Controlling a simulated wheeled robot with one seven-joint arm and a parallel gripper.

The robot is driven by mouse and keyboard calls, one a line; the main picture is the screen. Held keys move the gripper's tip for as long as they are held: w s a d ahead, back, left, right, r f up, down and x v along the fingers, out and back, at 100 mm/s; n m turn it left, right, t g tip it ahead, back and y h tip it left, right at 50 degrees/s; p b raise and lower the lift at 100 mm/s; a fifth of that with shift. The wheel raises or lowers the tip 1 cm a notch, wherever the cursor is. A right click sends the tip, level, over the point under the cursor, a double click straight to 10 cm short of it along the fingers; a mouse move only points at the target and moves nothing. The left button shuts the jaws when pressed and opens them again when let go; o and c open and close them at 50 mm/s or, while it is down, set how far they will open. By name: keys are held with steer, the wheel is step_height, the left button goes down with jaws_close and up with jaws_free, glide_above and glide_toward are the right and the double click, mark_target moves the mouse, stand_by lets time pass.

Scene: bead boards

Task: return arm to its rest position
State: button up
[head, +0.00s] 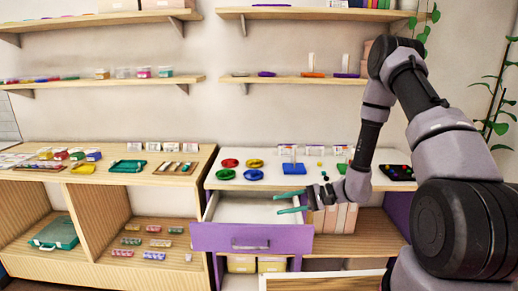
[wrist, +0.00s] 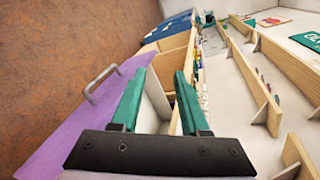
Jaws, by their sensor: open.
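My gripper (head: 284,203) is open, with its two teal fingers apart and nothing between them. In the head view it is above the right side of an open drawer (head: 251,239) with a purple front. In the wrist view my gripper (wrist: 158,86) shows both fingers spread, with the purple drawer front (wrist: 72,128) to their left. My arm is bent and comes in from the right side of the head view.
The white worktop (head: 222,182) behind holds red, yellow, green and blue dishes, a blue peg board (head: 294,168) and a black bead board (head: 397,173). Wall shelves (head: 305,79) hang above. A wooden cabinet (head: 108,180) stands left. A plant (head: 497,120) hangs at the right.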

steer(key=s+d+r+t+h, duration=0.2)
steer(key=s+d+r+h, duration=0.2)
steer(key=r, duration=0.8)
steer(key=s+d+r+n+t+h, duration=0.1)
steer(key=s+d+r+t+h, duration=0.1)
steer(key=s+d+r+h, duration=0.2)
steer(key=s+d+r+t+h, duration=0.2)
steer(key=s+d+r+h, duration=0.3)
steer(key=r, duration=1.6)
steer(key=s+d, duration=0.3)
steer(key=shift+s+d+n+t, duration=0.2)
steer(key=shift+d+n+t, duration=0.1)
steer(key=shift+r, duration=0.15)
